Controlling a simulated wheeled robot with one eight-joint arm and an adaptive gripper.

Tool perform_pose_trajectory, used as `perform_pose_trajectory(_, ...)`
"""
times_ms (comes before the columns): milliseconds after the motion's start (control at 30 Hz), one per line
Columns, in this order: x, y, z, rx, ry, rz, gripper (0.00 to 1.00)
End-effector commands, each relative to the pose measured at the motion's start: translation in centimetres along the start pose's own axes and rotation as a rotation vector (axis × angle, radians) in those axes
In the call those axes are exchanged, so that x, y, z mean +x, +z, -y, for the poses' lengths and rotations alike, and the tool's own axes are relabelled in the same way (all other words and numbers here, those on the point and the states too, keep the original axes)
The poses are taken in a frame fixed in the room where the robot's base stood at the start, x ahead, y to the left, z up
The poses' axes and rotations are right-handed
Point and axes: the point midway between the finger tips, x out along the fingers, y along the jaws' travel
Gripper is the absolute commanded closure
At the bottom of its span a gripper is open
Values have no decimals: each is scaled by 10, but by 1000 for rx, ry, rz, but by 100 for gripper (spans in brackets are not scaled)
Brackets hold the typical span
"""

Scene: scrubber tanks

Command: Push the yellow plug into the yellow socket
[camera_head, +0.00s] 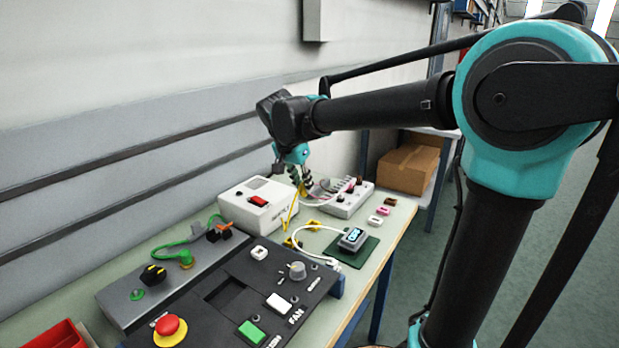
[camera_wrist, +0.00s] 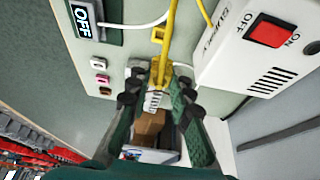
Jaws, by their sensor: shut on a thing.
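My gripper (camera_head: 300,182) is above the back of the bench, between the white supply box and the socket strip. In the wrist view its two dark fingers (camera_wrist: 157,92) are shut on the yellow plug (camera_wrist: 157,72). A yellow cable (camera_wrist: 171,40) runs from the plug; in the head view this cable (camera_head: 292,214) hangs below the gripper. The white socket strip (camera_head: 346,203) stands to the right of the gripper with several small sockets along its top. I cannot make out the yellow socket for certain, and the plug's tip is hidden between the fingers.
The white supply box (camera_head: 260,204) with a red switch stands close left. A display device (camera_head: 352,238) sits on a green mat (camera_head: 357,255). A control panel (camera_head: 235,295) fills the front. A cardboard box (camera_head: 407,169) is behind.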

Motion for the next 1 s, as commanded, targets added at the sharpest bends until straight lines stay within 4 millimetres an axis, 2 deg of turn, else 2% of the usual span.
perform_pose_trajectory(300,-13,45,0,-3,-1,-1,100)
perform_pose_trajectory(467,-18,63,0,-3,-1,0,100)
perform_pose_trajectory(1000,-18,67,0,0,0,0,100)
